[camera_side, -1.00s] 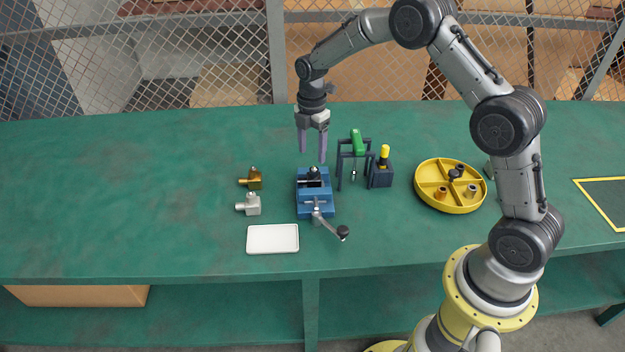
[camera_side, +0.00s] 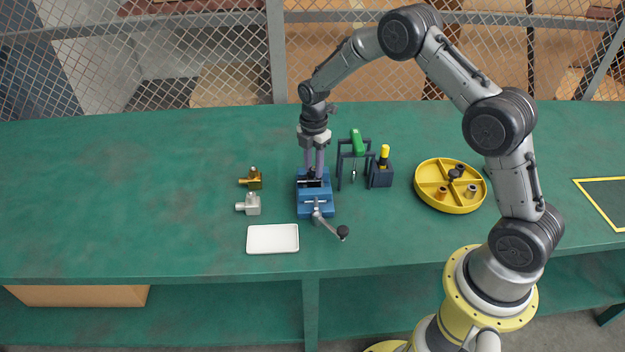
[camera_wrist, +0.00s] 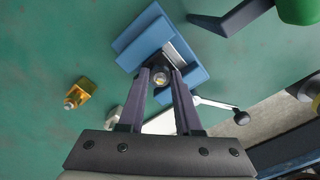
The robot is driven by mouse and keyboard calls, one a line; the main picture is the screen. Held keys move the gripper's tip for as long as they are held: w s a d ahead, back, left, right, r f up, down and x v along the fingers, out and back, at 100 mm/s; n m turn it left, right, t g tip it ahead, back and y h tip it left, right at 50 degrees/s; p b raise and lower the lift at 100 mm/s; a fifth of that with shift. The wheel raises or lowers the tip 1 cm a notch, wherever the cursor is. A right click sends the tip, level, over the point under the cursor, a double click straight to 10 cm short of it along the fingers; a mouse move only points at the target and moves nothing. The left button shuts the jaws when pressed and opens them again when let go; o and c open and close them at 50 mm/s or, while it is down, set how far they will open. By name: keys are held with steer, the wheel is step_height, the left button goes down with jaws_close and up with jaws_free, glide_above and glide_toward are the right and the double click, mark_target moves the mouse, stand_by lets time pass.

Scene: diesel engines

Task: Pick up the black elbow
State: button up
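The black elbow (camera_side: 312,173) sits in the blue vise (camera_side: 316,208), between its jaws. My gripper (camera_side: 315,172) points down over the vise, with its two fingers on either side of the elbow. In the wrist view, the black elbow (camera_wrist: 160,75) shows between the fingertips of my gripper (camera_wrist: 161,73), with its round, light-coloured opening facing the camera. The fingers look closed in against it. The lower part of the elbow is hidden by the vise and fingers.
A brass elbow (camera_side: 252,179) and a silver elbow (camera_side: 250,204) lie left of the vise. A white tray (camera_side: 272,251) is in front. A rack with a green-handled tool (camera_side: 357,142), a yellow-topped tool (camera_side: 384,152) and a yellow divided tray (camera_side: 450,207) stand right.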

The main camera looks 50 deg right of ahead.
jaws_close()
steer(key=shift+r, duration=0.1)
stand_by(0.9)
